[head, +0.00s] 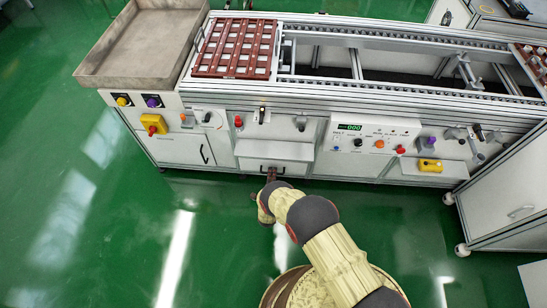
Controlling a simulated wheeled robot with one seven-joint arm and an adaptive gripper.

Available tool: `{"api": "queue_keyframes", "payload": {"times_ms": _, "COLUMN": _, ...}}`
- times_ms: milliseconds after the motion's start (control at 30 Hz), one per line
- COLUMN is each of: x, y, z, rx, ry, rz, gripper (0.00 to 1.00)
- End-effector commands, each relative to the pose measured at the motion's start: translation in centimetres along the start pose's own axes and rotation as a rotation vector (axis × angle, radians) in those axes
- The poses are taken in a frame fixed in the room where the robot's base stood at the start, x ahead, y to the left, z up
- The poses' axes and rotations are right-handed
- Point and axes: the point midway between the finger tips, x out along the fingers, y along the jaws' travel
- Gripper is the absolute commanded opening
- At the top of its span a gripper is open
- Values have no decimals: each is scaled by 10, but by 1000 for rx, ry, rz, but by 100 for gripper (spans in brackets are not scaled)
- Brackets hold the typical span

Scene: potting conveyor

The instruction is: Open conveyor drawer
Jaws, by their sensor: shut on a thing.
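The conveyor drawer (248,150) is a white, box-like unit low in the middle of the conveyor cabinet's front, in the head view. It appears to stand out from the front below the knobs; how far it is pulled out, I cannot tell. Its dark handle (262,168) is on the low front face. My gripper (272,173) is at this handle, shut on it, with my arm coming up from the bottom right. The fingers are small and dark here, and they partly hide the handle.
A grey tray (145,45) tops the left end; a brown-red grid pallet (235,48) lies on the conveyor (400,40). A control panel (372,134) is right of the drawer. A white cabinet (510,195) stands far right. Green floor (90,220) is clear at left.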

Motion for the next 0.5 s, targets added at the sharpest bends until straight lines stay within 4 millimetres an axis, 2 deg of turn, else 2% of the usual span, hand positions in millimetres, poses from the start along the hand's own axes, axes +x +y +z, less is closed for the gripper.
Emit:
{"api": "queue_keyframes", "payload": {"times_ms": 33, "x": -17, "y": 4, "z": 1, "rx": -4, "ry": -4, "rz": 6, "gripper": 0}}
{"api": "queue_keyframes", "payload": {"times_ms": 200, "x": -57, "y": 13, "z": 1, "rx": -4, "ry": -4, "rz": 5, "gripper": 0}}
{"api": "queue_keyframes", "payload": {"times_ms": 500, "x": -109, "y": 25, "z": 0, "rx": -3, "ry": -3, "rz": 4, "gripper": 0}}
